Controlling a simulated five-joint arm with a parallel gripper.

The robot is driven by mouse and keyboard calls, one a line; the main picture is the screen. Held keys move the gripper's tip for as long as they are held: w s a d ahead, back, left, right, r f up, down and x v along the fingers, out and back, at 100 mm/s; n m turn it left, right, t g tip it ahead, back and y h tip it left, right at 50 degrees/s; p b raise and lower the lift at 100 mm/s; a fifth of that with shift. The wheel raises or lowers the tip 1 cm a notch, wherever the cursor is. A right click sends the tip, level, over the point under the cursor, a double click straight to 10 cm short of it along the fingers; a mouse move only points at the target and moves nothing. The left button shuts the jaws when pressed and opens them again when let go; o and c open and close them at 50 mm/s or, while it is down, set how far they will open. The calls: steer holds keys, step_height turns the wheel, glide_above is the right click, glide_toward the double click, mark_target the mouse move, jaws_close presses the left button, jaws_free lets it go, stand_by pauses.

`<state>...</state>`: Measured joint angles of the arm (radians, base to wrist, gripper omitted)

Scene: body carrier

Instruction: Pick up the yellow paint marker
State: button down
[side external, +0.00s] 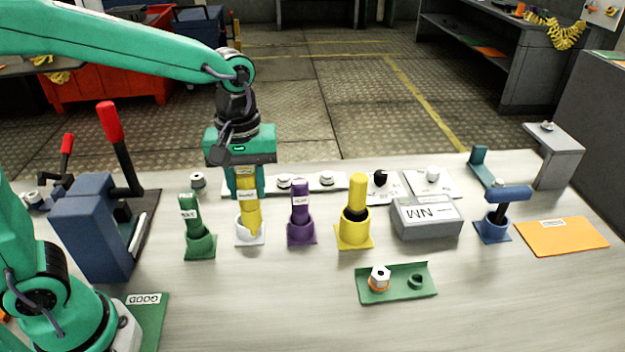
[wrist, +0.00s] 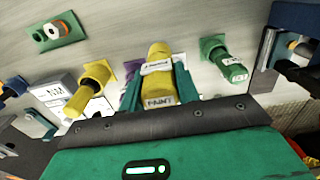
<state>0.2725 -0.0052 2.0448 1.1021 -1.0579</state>
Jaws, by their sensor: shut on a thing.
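The yellow paint marker (side external: 249,212) is upright between the fingers of my gripper (side external: 247,182) in the side view. In the wrist view my gripper (wrist: 158,88) is shut on the marker (wrist: 158,68), and a label with print shows on its near end. The marker's lower end shows in front of the white holder (side external: 241,236); I cannot tell whether it touches the holder. The fingers hide part of the marker's upper body.
A green marker (side external: 190,212) stands in its holder to the left, a purple one (side external: 299,205) to the right. Further right are a yellow-handled tool (side external: 357,190), a grey block (side external: 428,218) and a blue-handled tool (side external: 508,194). A green tray (side external: 420,291) lies in front.

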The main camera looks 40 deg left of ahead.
steer(key=shift+s+d+r, duration=0.35)
steer(key=shift+d+r, duration=0.05)
steer(key=shift+d, duration=0.1)
steer(key=c, duration=1.5)
jaws_free()
steer(key=shift+c, duration=0.2)
jaws_close()
steer(key=shift+w, duration=0.1)
